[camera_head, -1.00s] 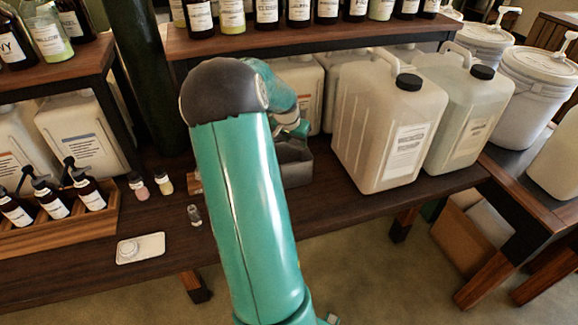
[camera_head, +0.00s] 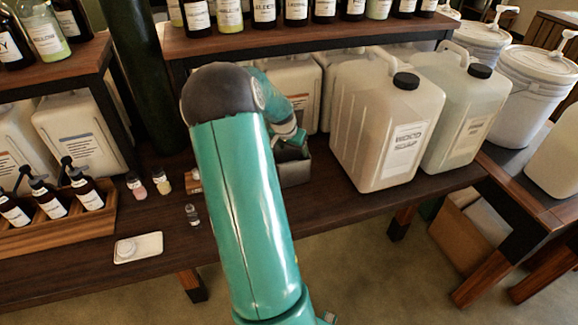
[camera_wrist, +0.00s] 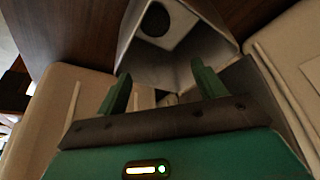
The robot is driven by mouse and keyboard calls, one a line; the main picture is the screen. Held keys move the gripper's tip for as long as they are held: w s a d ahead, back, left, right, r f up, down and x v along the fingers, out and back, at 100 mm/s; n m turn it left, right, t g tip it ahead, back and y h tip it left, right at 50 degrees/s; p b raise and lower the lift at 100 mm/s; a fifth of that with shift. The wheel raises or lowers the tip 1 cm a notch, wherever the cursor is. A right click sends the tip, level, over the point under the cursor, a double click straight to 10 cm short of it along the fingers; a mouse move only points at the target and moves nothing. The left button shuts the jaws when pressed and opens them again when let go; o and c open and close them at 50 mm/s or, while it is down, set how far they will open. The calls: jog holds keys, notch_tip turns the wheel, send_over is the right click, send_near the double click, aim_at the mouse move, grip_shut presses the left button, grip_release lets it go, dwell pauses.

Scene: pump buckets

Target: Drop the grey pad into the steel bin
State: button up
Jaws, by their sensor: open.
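The steel bin (camera_head: 296,170) stands on the dark wooden bench, partly hidden behind my arm in the head view. In the wrist view its open grey metal box (camera_wrist: 208,48) lies just beyond my fingers. A dark round disc, seemingly the grey pad (camera_wrist: 155,20), shows inside the bin against an inner surface. My gripper (camera_wrist: 160,88) is open, its two green fingers apart with nothing seen held between them. In the head view my gripper (camera_head: 291,139) is at the bin's top; I cannot tell whether it touches the rim.
Large white jugs (camera_head: 385,130) stand close to the right of the bin. A shelf of bottles (camera_head: 310,32) overhangs behind. A small glass vial (camera_head: 191,214) and a white dish (camera_head: 138,247) lie left of my arm. A bottle crate (camera_head: 55,228) is farther left.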

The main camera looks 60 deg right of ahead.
jog(key=v, duration=1.3)
jog(key=shift+a+r, duration=0.15)
jog(key=shift+r, duration=0.2)
jog(key=w+a+r+n+t+y, duration=0.1)
jog(key=w+a+r+n, duration=0.15)
jog(key=a, duration=0.65)
jog(key=w+a+r+n+t+y, duration=0.1)
jog(key=w+a+r+n+t, duration=0.15)
jog(key=a, duration=0.65)
jog(key=w+a+r+n+t+y, duration=0.1)
jog(key=w+a+r+n, duration=0.2)
jog(key=a, duration=0.7)
jog(key=s+a+n, duration=0.4)
jog(key=a+n, duration=0.1)
jog(key=a, duration=0.6)
jog(key=s+a+n+t+y, duration=0.1)
jog(key=s+a+n, duration=0.3)
jog(key=a, duration=0.8)
jog(key=shift+s+r+n+y, duration=0.2)
jog(key=shift+s+n+y, duration=0.15)
jog(key=shift+n, duration=0.15)
